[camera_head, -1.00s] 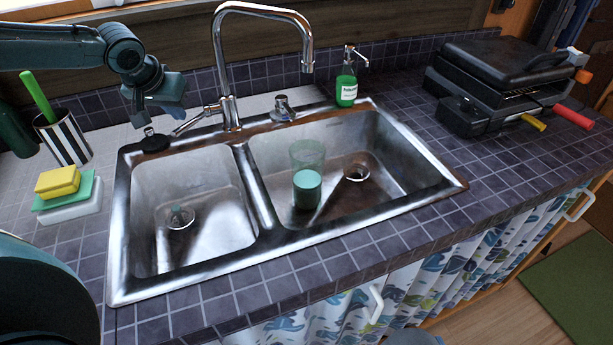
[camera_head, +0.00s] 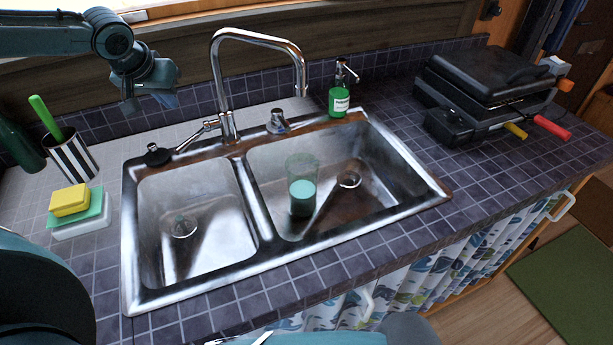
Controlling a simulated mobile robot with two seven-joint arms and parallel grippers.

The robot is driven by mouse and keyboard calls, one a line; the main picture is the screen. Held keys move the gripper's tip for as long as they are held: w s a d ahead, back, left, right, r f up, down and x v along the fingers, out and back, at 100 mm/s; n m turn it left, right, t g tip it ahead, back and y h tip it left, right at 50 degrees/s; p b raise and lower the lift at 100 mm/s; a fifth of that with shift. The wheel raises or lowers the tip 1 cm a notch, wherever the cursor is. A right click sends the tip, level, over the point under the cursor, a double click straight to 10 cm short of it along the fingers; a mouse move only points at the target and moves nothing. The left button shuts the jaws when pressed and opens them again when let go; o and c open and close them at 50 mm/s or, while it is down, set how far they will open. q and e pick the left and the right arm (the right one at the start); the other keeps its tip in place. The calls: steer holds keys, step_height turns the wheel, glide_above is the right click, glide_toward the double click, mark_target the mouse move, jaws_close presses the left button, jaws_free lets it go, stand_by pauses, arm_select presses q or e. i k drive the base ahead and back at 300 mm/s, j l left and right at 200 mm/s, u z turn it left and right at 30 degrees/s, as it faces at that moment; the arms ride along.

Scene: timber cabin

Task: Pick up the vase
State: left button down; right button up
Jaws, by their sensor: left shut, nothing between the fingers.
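A clear greenish tumbler-like vessel with a teal lower part (camera_head: 302,190) stands upright in the right basin of the steel sink (camera_head: 262,225). It is the only thing I see that could be the vase, and I cannot be sure that it is. My left gripper (camera_head: 131,108) hangs at the upper left, behind the left basin and well apart from the vessel. It is shut and empty. My right gripper does not show clearly; only parts of my own body show at the bottom edge.
The tall faucet (camera_head: 228,90) rises behind the basins. A green soap bottle (camera_head: 339,100) stands behind the right basin. A black grill (camera_head: 485,90) is at right. A striped cup (camera_head: 73,160) and stacked sponges (camera_head: 72,200) are at left.

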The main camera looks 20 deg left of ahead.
mark_target(305, 212)
steer(key=k+l, duration=0.55)
steer(key=l, duration=0.2)
steer(key=k+l, duration=0.6)
steer(key=l, duration=0.1)
